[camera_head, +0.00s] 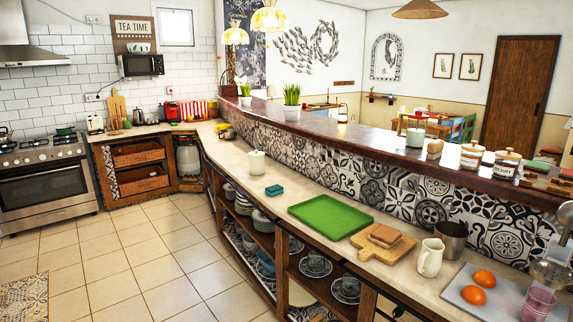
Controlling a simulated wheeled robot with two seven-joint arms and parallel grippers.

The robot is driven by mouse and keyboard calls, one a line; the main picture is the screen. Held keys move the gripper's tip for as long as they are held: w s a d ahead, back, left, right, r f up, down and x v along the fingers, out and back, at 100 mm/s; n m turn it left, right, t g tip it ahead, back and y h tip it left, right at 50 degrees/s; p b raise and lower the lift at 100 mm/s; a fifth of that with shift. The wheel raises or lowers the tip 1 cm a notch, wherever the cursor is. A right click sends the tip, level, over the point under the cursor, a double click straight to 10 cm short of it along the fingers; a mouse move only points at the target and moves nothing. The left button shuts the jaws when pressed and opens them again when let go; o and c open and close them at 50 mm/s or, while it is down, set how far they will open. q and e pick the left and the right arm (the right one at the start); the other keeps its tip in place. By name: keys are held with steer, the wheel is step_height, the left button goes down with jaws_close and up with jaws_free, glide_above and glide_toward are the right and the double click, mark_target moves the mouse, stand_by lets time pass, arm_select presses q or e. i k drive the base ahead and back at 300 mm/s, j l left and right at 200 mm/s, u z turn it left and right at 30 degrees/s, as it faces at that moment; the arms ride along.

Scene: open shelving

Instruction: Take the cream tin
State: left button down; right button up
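A cream tin (257,162) with a lid and a small knob stands upright on the lower counter, left of the middle of the head view. Neither of my grippers shows in this view.
The long counter also holds a green tray (330,217), a wooden board (371,246) with brown slices, a cream jug (430,257), a metal cup (451,240) and a grey tray (474,309) with oranges. A tiled wall rises behind the counter. Tiled floor lies clear at left.

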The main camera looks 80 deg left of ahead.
mark_target(257, 167)
steer(key=u, duration=2.85)
steer(key=i+z, duration=0.15)
steer(key=z, duration=0.35)
steer(key=i+j+z, duration=0.3)
steer(key=i+j, duration=0.3)
steer(key=i+j+z, duration=0.35)
steer(key=i+j, duration=0.4)
